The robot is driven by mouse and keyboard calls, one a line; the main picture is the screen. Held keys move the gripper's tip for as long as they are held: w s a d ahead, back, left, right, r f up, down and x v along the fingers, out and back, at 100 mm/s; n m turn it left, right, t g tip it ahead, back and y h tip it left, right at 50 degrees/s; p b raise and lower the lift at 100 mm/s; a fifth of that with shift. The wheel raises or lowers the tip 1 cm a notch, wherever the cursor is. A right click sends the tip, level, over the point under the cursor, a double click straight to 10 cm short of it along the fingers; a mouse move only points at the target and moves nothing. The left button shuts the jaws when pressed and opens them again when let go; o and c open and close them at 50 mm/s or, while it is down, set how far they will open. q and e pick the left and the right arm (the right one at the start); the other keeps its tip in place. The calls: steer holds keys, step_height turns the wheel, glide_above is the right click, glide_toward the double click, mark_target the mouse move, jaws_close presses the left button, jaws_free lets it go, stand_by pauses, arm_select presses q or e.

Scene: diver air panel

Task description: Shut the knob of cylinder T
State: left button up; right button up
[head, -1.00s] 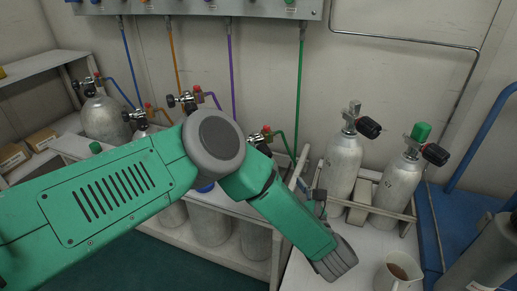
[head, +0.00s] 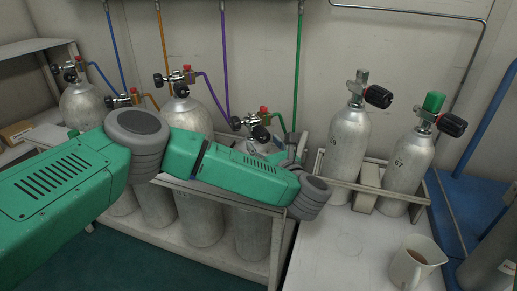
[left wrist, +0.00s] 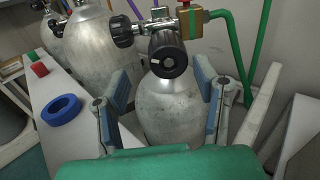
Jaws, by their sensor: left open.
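I cannot read a letter T on any cylinder. In the left wrist view, a grey cylinder (left wrist: 165,105) stands upright in front of my left gripper (left wrist: 165,85). Its round black knob (left wrist: 167,58) faces the camera, below a brass-coloured block with a green hose. The gripper's two blue-grey fingers are spread, one on each side of the cylinder's shoulder, with nothing clamped. In the head view, this green-hosed cylinder's valve (head: 258,125) shows just behind my left arm, which hides most of its body. My left gripper (head: 292,155) is partly hidden there too. My right gripper is out of view.
Other hosed cylinders (head: 188,112) stand to the left along the white bench. Two unhosed cylinders (head: 345,140) (head: 408,165) stand in a rack at right. A blue ring (left wrist: 62,108) and red cap (left wrist: 38,68) lie on a white surface.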

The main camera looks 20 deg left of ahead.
mark_target(266, 139)
arm_select(q)
steer(key=shift+w+r+b, duration=0.15)
steer(key=shift+w+b, duration=0.05)
steer(key=shift+w, duration=0.45)
steer(key=shift+w+r+b, duration=0.15)
steer(key=shift+w+b, duration=0.05)
steer(key=shift+w, duration=0.4)
steer(key=shift+w+a, duration=0.1)
steer(key=shift+w, duration=0.05)
steer(key=shift+a+f, duration=0.1)
steer(key=shift+a, duration=0.8)
steer(key=c, duration=0.4)
steer(key=shift+w+d, duration=0.1)
steer(key=c, duration=0.8)
steer(key=shift+o, duration=0.2)
steer(key=shift+d, duration=0.5)
steer(key=shift+a, duration=0.25)
